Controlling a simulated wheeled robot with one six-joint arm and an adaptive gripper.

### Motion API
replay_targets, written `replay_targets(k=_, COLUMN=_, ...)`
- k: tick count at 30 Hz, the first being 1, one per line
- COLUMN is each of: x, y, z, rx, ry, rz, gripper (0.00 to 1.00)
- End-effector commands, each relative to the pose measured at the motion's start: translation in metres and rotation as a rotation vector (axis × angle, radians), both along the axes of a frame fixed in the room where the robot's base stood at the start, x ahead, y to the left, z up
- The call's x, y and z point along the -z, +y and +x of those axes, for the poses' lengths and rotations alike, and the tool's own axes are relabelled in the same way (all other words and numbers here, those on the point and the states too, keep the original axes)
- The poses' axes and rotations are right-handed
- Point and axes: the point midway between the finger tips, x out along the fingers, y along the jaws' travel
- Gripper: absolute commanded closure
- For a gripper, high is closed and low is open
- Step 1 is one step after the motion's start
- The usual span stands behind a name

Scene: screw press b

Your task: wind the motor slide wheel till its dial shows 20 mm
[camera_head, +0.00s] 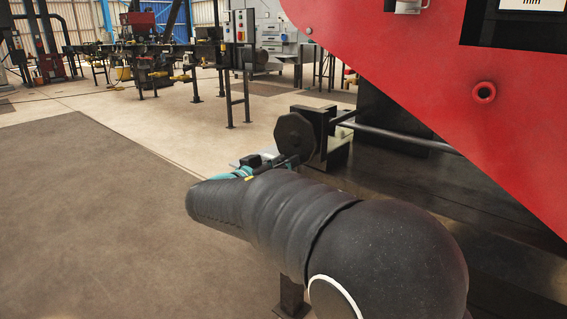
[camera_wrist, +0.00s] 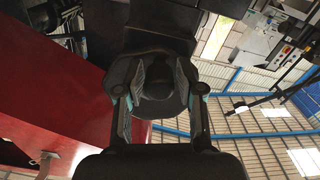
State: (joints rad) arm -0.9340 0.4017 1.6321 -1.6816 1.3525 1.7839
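A dark, many-sided wheel (camera_head: 294,137) stands on a black block beyond my arm in the head view. I take it to be the motor slide wheel. In the wrist view the wheel (camera_wrist: 155,57) faces me, with a round dark knob (camera_wrist: 156,84) at its middle. My gripper (camera_wrist: 158,70) has its fingers apart, one on each side of the knob; I cannot tell whether they touch it. In the head view my gripper (camera_head: 270,162) is partly hidden by my arm, close to the wheel. A white panel marked "mm" (camera_head: 532,4) is cut off at the top; no number shows.
A dark rod (camera_head: 395,136) runs right from the block. Open floor (camera_head: 90,190) lies to the left. Workbenches and machines stand far back.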

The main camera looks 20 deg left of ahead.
Motion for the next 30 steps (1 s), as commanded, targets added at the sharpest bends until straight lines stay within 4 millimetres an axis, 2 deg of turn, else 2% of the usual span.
replay_targets(k=1, x=0.000, y=0.000, z=0.000, rx=0.000, ry=0.000, rz=0.000, gripper=0.83)
replay_targets(k=3, x=0.000, y=0.000, z=0.000, rx=0.000, ry=0.000, rz=0.000, gripper=1.00)
replay_targets(k=17, x=0.001, y=-0.004, z=-0.002, rx=0.000, ry=0.026, rz=-0.066, gripper=1.00)
replay_targets(k=30, x=-0.003, y=-0.019, z=-0.008, rx=0.001, ry=0.163, rz=-0.397, gripper=1.00)
